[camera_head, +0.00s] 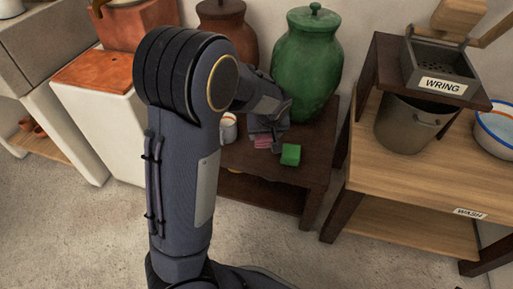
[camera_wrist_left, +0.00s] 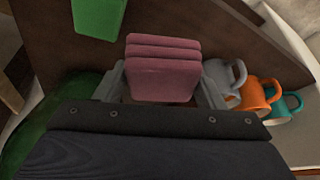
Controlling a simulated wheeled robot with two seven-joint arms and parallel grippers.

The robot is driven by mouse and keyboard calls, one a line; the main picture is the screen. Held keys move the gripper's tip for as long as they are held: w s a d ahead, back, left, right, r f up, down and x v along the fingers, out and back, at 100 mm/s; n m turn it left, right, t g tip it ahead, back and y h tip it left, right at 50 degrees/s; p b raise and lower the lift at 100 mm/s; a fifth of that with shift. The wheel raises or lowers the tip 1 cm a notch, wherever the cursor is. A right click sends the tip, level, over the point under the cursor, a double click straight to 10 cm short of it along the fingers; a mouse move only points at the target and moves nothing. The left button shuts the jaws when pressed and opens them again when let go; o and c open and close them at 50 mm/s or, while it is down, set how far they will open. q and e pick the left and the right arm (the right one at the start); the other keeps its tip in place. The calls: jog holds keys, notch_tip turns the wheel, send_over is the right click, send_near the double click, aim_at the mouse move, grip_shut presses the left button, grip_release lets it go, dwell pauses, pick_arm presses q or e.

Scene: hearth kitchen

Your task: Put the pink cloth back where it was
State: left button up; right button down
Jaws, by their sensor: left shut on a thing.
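The pink cloth (camera_wrist_left: 163,68) is a folded stack of layers, seen close up in the left wrist view. My left gripper (camera_wrist_left: 165,88) is shut on it, with one grey finger at each side. In the head view the pink cloth (camera_head: 263,142) shows small below my left gripper (camera_head: 268,130), over the dark brown table (camera_head: 240,160). I cannot tell whether the cloth touches the tabletop. My right gripper is not in view.
A green block (camera_head: 290,155) lies just right of the cloth. A large green jar (camera_head: 307,60) and a brown jar (camera_head: 228,28) stand behind. Mugs, grey (camera_wrist_left: 222,78), orange (camera_wrist_left: 256,95) and teal (camera_wrist_left: 285,106), stand beside the gripper. A wooden stand (camera_head: 430,190) is at right.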

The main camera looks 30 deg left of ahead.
pick_arm(q)
jog(key=a+f, duration=0.1)
jog(key=w+a+f+b, duration=0.1)
jog(key=f, duration=0.1)
jog(key=w+a+f+b, duration=0.1)
jog(key=f, duration=0.1)
jog(key=shift+a+f, duration=0.15)
jog(key=shift+a, duration=0.25)
jog(key=shift+w+a+f+b, duration=0.15)
jog(key=shift+f+b, duration=0.35)
jog(key=shift+f, duration=0.45)
jog(key=shift+a+f+b, duration=0.15)
jog(key=shift+f+b, duration=0.3)
jog(key=shift+f, duration=0.45)
jog(key=shift+f, duration=0.2)
jog(key=o, duration=1)
jog(key=shift+c, duration=0.2)
jog(key=shift+r, duration=0.15)
